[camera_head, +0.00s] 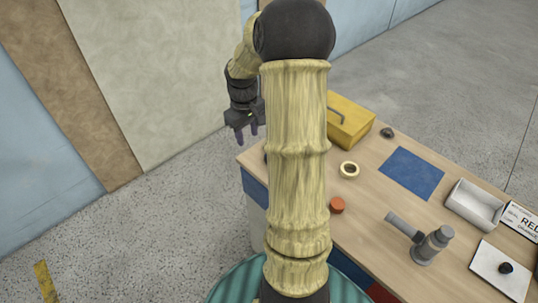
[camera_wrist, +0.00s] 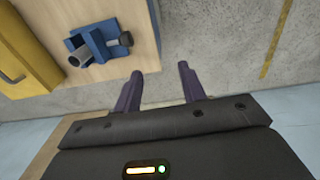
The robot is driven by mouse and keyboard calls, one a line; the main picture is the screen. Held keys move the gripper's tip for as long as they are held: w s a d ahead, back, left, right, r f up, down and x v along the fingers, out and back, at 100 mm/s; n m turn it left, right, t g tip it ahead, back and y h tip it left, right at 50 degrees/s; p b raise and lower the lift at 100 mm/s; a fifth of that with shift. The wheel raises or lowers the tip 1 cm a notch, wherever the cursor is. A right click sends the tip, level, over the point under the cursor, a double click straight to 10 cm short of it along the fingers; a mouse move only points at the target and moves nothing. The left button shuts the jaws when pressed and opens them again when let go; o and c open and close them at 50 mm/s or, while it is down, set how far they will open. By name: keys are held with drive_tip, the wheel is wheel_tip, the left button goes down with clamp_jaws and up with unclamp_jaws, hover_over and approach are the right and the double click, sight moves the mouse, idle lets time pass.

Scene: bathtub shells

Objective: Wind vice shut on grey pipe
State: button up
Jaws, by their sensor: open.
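In the wrist view a blue vice (camera_wrist: 101,42) sits near the edge of the wooden bench top. A grey cylinder (camera_wrist: 78,58), seemingly the grey pipe, sticks out at its lower left. A dark knob or screw end (camera_wrist: 125,38) shows at its right side. I cannot tell how far apart the vice jaws are. My gripper (camera_wrist: 160,78) is open, its two purple fingers apart with only floor between them. It is off the bench edge, apart from the vice. In the head view my gripper (camera_head: 247,135) hangs left of the bench, and my arm hides most of the vice's area.
On the bench (camera_head: 370,215) are a yellow toolbox (camera_head: 350,122), a tape roll (camera_head: 349,170), an orange disc (camera_head: 337,205), a blue mat (camera_head: 411,172), a grey tool (camera_head: 428,244) and a white tray (camera_head: 474,205). The toolbox (camera_wrist: 22,65) stands left of the vice.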

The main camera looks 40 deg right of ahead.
drive_tip(key=d, duration=0.8)
drive_tip(key=shift+d, duration=0.25)
drive_tip(key=shift+p, duration=0.3)
wheel_tip(320, 180, down, 17)
drive_tip(key=p, duration=0.3)
drive_tip(key=shift+f, duration=0.15)
drive_tip(key=shift+c, duration=0.2)
drive_tip(key=c, duration=0.8)
